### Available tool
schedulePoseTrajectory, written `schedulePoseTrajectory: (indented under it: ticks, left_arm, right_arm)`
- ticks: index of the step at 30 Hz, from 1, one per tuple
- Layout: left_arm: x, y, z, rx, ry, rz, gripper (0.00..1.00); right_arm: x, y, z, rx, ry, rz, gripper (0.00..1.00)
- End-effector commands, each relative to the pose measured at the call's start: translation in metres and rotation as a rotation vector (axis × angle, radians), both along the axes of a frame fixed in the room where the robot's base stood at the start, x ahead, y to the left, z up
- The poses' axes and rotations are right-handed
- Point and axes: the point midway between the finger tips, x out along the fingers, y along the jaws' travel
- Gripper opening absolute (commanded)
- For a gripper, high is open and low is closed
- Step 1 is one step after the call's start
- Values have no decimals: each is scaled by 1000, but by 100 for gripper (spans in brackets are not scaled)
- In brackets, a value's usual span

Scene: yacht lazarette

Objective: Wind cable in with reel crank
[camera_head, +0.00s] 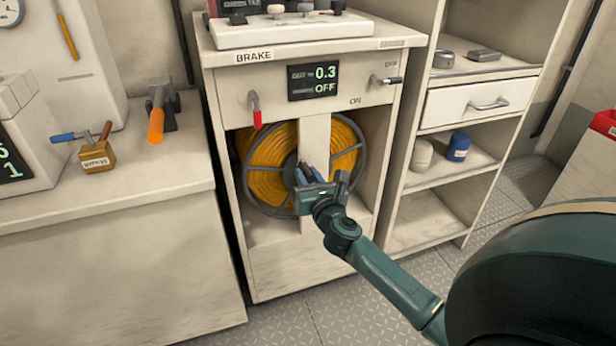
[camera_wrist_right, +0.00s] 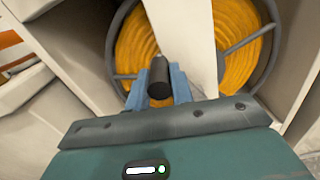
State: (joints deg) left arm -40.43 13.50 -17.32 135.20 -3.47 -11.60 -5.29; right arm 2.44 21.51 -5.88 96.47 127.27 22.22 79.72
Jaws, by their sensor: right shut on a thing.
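The cable reel (camera_head: 270,170) with yellow-orange cable sits inside the open front of a cabinet, behind a pale upright post (camera_head: 315,145). My right gripper (camera_head: 308,174) is in front of the reel and post. In the right wrist view the gripper (camera_wrist_right: 160,85) is shut on the dark crank handle (camera_wrist_right: 159,70), a short cylinder between its blue fingers. The rest of the crank is hidden. A display (camera_head: 313,81) above reads 0.3 and OFF. A red-tipped brake lever (camera_head: 255,110) hangs down at the left. My left gripper is not in view.
A shelf unit (camera_head: 440,190) with a drawer stands close at the right.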

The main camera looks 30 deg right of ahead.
Motion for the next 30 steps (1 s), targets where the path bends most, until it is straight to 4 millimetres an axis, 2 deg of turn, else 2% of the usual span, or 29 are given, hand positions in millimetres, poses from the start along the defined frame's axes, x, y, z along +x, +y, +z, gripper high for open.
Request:
schedulePoseTrajectory:
  ticks: [4, 14, 17, 21, 24, 30]
  left_arm:
    - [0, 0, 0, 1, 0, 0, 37]
    - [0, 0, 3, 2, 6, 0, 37]
    - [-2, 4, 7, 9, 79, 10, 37]
    - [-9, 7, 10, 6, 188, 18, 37]
    - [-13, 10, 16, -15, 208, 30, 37]
    - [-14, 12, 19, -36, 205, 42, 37]
  right_arm:
    - [0, 0, 0, 0, 0, 0, 0]
    - [0, -1, 2, 23, -3, -1, 0]
    - [-1, -5, 8, 114, -22, -2, 0]
    - [-5, -21, 14, 299, -66, -4, 0]
    - [-8, -31, 14, 408, -92, -4, 0]
    - [-9, -39, 10, 486, -114, -1, 0]
